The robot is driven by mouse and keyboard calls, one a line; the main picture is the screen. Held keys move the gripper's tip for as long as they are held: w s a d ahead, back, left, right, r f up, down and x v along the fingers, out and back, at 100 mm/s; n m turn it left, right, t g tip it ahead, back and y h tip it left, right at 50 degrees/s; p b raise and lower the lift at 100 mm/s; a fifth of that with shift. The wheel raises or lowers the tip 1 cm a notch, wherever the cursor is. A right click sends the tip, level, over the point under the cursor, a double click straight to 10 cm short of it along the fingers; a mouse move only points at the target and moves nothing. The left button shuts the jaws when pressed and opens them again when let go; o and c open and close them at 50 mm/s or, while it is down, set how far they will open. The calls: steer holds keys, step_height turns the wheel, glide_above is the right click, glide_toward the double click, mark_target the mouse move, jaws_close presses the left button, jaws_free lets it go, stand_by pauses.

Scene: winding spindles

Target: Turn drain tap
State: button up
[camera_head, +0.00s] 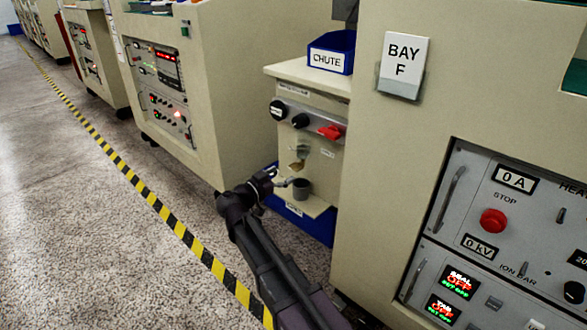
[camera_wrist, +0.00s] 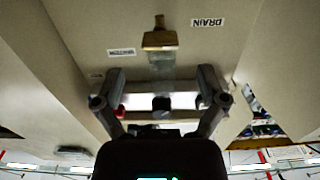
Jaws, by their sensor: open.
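The drain tap is a small brass fitting (camera_head: 297,166) below a clear glass piece on the front of the narrow beige station. In the wrist view the brass tap (camera_wrist: 160,41) appears upside down, near a label reading DRAIN (camera_wrist: 209,22). My gripper (camera_head: 272,180) is in front of the station, low and to the left of the tap. In the wrist view my gripper (camera_wrist: 163,75) is open, with its fingers spread left and right. The tap lies beyond the fingertips, roughly centred between them, and nothing is held.
A blue CHUTE bin (camera_head: 332,52) is on top. Large cabinets flank the station; floor at left is clear.

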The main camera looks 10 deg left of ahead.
mark_target(292, 168)
steer(key=shift+x, duration=2.5)
steer(key=shift+c, duration=0.2)
steer(key=c, duration=1.1)
